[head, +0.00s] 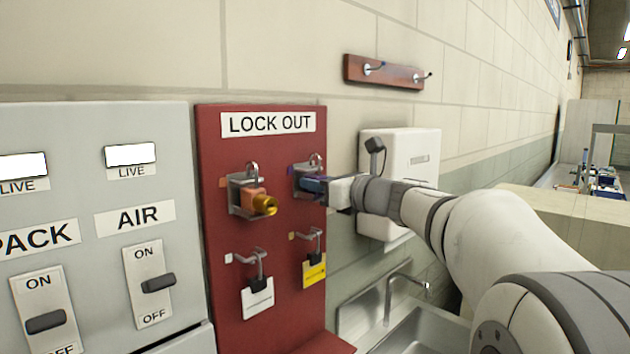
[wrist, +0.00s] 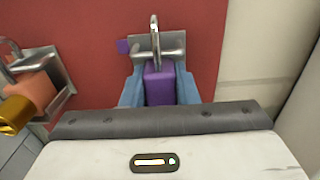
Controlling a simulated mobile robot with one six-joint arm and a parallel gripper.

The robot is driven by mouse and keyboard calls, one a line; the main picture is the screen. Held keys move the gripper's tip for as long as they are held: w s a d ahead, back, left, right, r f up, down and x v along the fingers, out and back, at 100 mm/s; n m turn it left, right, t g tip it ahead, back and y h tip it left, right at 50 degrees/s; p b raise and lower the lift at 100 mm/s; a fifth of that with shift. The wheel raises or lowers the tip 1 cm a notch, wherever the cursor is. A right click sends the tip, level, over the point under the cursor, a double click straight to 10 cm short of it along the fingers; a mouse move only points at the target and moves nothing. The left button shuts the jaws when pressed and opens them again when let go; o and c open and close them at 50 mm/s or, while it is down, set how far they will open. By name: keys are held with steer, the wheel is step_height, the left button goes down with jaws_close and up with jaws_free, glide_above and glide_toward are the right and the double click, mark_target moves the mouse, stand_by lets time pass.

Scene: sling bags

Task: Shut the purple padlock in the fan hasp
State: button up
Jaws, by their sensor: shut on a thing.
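The purple padlock (wrist: 159,86) is between my gripper's two blue fingers in the wrist view. My gripper (head: 322,190) is shut on its body at the upper right of the red LOCK OUT board. The padlock's steel shackle (wrist: 155,35) stands upright at a metal hasp bracket (wrist: 172,47). I cannot tell whether the shackle passes through the hasp or is pressed closed. A small purple square (wrist: 123,46) marks the board beside this bracket. No fan label is readable near it. In the head view my fingers mostly hide the padlock (head: 313,184).
An orange padlock with a brass end (head: 254,201) is at the bracket to the left. Below hang a white tag (head: 258,298) and a yellow tag (head: 314,272). A white dispenser (head: 412,150) is behind my arm; a sink (head: 420,335) is below right.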

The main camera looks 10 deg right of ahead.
jaws_close()
steer(key=shift+r, duration=0.25)
steer(key=v, duration=0.8)
stand_by(1.0)
steer(key=shift+f, duration=0.15)
